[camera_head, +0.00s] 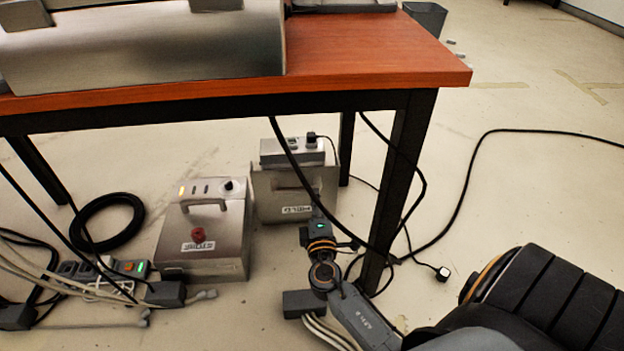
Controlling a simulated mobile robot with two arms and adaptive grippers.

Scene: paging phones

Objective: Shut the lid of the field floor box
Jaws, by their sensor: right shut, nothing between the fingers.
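Two metal floor boxes stand under the table. The rear one (268,206), which I take for the field floor box, has a small white label, too small to read surely. A raised panel with a dark slot faces me, and a grey unit with dark sockets shows at its top. I cannot tell surely how far its lid is open. My right gripper (317,198) is shut and empty, in front of this box's right side. Whether it touches the box is unclear. The gripper and a black cable hide part of that side. My left gripper is not in view.
The other metal box (228,255), with a red knob and a handle, stands at front left. A table leg (398,180) rises right of my gripper. Black cables hang around it. A power strip (100,270) and coiled cable (137,217) lie left.

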